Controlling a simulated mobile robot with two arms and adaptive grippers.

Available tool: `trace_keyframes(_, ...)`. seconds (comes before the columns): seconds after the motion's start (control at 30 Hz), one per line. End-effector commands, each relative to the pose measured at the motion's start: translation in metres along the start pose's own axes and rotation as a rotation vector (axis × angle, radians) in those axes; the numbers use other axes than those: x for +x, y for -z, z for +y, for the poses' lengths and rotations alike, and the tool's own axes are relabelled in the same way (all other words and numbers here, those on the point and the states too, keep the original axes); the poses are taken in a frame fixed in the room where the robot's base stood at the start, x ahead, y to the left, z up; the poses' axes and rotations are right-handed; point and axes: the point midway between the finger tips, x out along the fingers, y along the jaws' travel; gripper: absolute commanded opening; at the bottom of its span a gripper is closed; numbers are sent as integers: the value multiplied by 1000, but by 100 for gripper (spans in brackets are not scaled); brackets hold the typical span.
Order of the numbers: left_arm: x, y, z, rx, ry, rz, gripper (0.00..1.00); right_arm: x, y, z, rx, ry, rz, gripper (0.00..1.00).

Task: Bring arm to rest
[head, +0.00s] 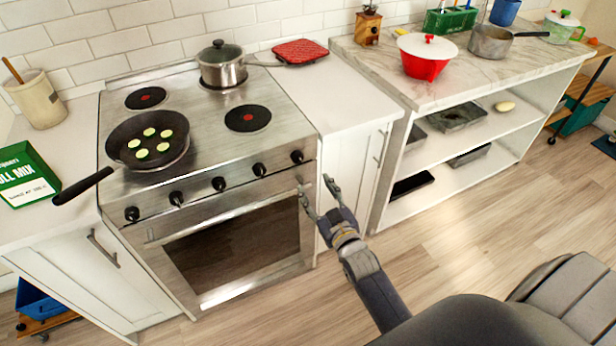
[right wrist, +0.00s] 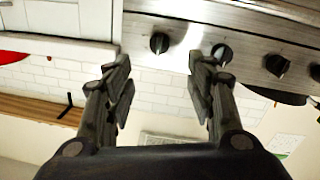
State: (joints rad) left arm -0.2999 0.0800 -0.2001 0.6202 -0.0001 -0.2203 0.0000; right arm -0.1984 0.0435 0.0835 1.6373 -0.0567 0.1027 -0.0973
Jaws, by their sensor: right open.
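My right gripper (head: 319,198) is in front of the right end of the stove, near the white cabinet, in the head view. Its two fingers are spread apart with nothing between them. The right wrist view also shows the open gripper (right wrist: 160,85), with stove knobs beyond the fingers and an upside-down look at the wall. My right arm comes up from the lower right over the floor. My left gripper does not show in either view.
The stove (head: 215,215) holds a frying pan (head: 120,140) with green slices and a lidded pot (head: 222,68). Open shelving (head: 455,160) stands at the right, with a red pot (head: 425,66) on top. The wood floor (head: 470,235) before the shelving is clear.

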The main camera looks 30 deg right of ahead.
Motion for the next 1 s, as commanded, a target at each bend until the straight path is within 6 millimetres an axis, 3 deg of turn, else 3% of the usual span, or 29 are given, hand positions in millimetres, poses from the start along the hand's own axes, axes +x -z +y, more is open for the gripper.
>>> trace_keyframes(0.17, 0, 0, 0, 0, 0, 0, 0, 0, -1, 0, 0, 1, -2, 50)
trace_keyframes(0.27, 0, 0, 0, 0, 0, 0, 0, -2, -14, -6, 3, 11, -31, 50)
trace_keyframes(0.37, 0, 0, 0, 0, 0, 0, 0, -11, -54, -20, 12, 40, -115, 50)
trace_keyframes(0.47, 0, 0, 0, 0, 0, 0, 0, -31, -114, -43, 22, 84, -250, 50)
trace_keyframes(0.6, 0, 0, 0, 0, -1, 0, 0, -80, -206, -75, 30, 151, -465, 50)
trace_keyframes(0.77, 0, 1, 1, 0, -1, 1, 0, -157, -298, -104, 29, 221, -709, 50)
trace_keyframes(0.9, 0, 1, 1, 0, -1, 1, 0, -240, -365, -119, 17, 273, -925, 50)
trace_keyframes(1.0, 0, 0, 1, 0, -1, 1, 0, -306, -403, -124, 3, 306, -1074, 50)
